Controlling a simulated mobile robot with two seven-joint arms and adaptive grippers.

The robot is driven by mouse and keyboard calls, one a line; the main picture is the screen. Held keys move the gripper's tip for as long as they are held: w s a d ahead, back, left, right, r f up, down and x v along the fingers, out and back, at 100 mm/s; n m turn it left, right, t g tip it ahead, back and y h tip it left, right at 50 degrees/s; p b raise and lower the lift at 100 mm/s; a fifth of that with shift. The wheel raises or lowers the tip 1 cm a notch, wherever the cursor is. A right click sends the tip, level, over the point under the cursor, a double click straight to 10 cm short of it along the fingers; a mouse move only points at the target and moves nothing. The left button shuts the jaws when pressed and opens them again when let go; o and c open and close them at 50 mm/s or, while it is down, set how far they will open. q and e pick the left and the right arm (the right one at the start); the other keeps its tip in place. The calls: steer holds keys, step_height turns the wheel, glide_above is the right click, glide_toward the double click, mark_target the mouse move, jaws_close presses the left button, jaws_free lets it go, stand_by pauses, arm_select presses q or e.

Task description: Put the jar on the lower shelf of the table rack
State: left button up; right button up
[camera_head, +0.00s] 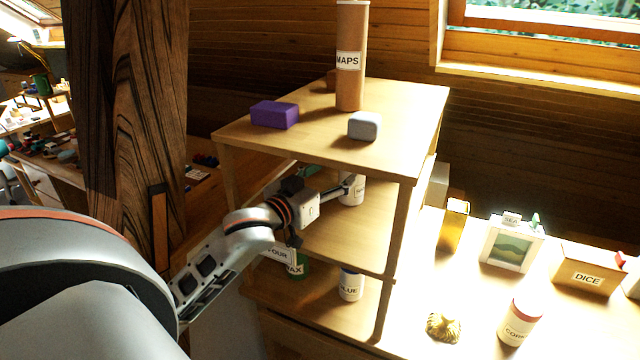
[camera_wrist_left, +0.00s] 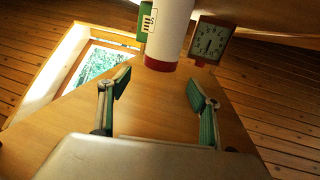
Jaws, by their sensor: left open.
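The table rack (camera_head: 398,250) has a top board, a middle shelf (camera_head: 365,230) and a lower shelf (camera_head: 320,305). A white jar (camera_head: 354,192) with a partly hidden label stands on the middle shelf. My left gripper (camera_head: 338,190) reaches into the rack at middle-shelf height, its fingers close to this jar and partly in front of it. In the left wrist view the left gripper (camera_wrist_left: 158,97) is open and empty. A white cylinder with a dark red end (camera_wrist_left: 172,35) shows beyond the fingertips. My right gripper is out of view.
The lower shelf holds a GLUE jar (camera_head: 350,285) and a green WAX container (camera_head: 298,268). On top stand a MAPS tube (camera_head: 350,90), a purple block (camera_head: 275,114) and a grey block (camera_head: 364,126). A timber post (camera_head: 150,110) rises left. A clock (camera_wrist_left: 209,41) shows in the wrist view.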

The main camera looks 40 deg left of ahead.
arm_select(q)
steer(key=shift+s+d, duration=0.1)
steer(key=shift+s, duration=2.45)
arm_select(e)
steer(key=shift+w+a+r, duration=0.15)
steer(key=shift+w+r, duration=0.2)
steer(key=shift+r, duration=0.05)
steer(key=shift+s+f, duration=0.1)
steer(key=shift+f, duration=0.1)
